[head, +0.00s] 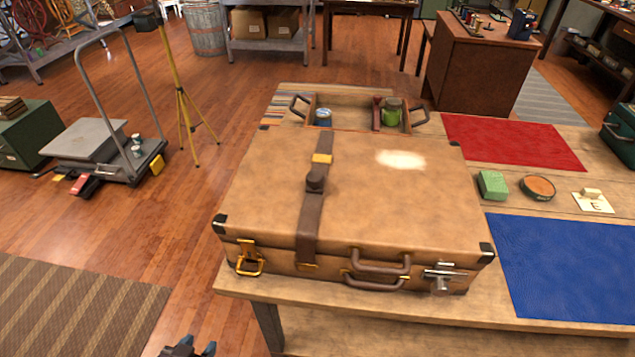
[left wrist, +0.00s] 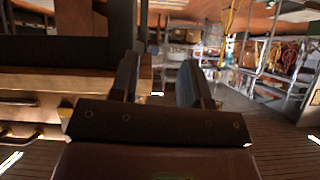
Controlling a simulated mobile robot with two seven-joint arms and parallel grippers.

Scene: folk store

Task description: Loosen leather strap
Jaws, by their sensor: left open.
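A tan leather suitcase (head: 390,205) lies shut on the wooden table. A dark brown leather strap (head: 309,228) runs front to back over its lid, left of the middle. A brass latch (head: 248,259) is on the front left, a handle (head: 378,262) in the middle, and a metal latch (head: 441,278) at right. My left gripper (head: 188,348) is low at the bottom edge, off the table's front left and away from the strap. Its open, empty fingers show in the left wrist view (left wrist: 160,82).
A wooden tray (head: 350,115) with jars stands behind the suitcase. A red mat (head: 510,143), a blue mat (head: 570,270), a green block (head: 492,185) and a round tin (head: 538,187) lie to the right. The floor left of the table is clear near the striped rug (head: 75,305).

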